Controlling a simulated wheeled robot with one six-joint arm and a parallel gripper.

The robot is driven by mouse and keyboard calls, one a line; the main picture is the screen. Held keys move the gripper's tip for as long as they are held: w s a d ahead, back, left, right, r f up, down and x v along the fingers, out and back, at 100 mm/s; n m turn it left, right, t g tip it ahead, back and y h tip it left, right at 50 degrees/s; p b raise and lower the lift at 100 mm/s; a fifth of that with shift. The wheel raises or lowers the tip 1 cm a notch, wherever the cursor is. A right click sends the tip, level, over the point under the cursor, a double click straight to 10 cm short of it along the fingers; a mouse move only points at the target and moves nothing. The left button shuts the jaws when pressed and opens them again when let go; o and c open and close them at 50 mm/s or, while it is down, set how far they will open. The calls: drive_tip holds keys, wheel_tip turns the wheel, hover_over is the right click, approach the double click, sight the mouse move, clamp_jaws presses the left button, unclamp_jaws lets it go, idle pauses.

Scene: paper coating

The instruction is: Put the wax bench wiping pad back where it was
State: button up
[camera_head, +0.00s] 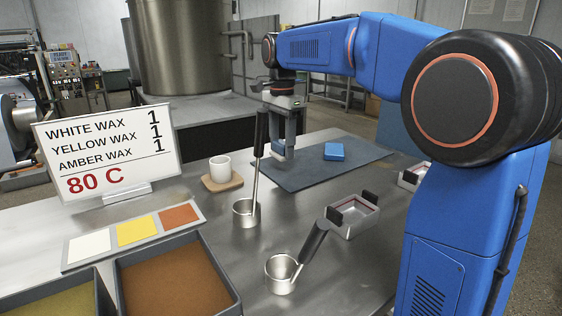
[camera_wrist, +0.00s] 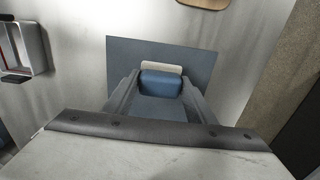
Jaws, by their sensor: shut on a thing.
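My gripper (camera_head: 283,150) is over the left part of the dark blue-grey mat (camera_head: 300,180). In the wrist view my gripper (camera_wrist: 158,95) is shut on a blue-grey pad (camera_wrist: 161,84) with a pale strip along its far edge, which I take as the wiping pad. The fingers hide most of it in the head view. I cannot tell whether it touches the mat. A brighter blue block (camera_head: 334,151) lies on the mat to the right of my gripper, apart from it.
A white cup (camera_head: 220,168) stands on a wooden coaster (camera_head: 222,184) left of the mat. Two metal pots (camera_head: 245,213) (camera_head: 281,272) have long dark handles leaning up. A metal tray (camera_head: 353,215) is in front of the mat. A sign (camera_head: 107,148) and colour samples (camera_head: 135,232) stand left.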

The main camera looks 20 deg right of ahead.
sight(282, 159)
drive_tip(key=shift+f, duration=2.35)
drive_tip(key=shift+f, duration=0.1)
drive_tip(key=o, duration=1)
wheel_tip(282, 159, up, 12)
drive_tip(key=shift+f, duration=0.15)
drive_tip(key=shift+r, duration=0.3)
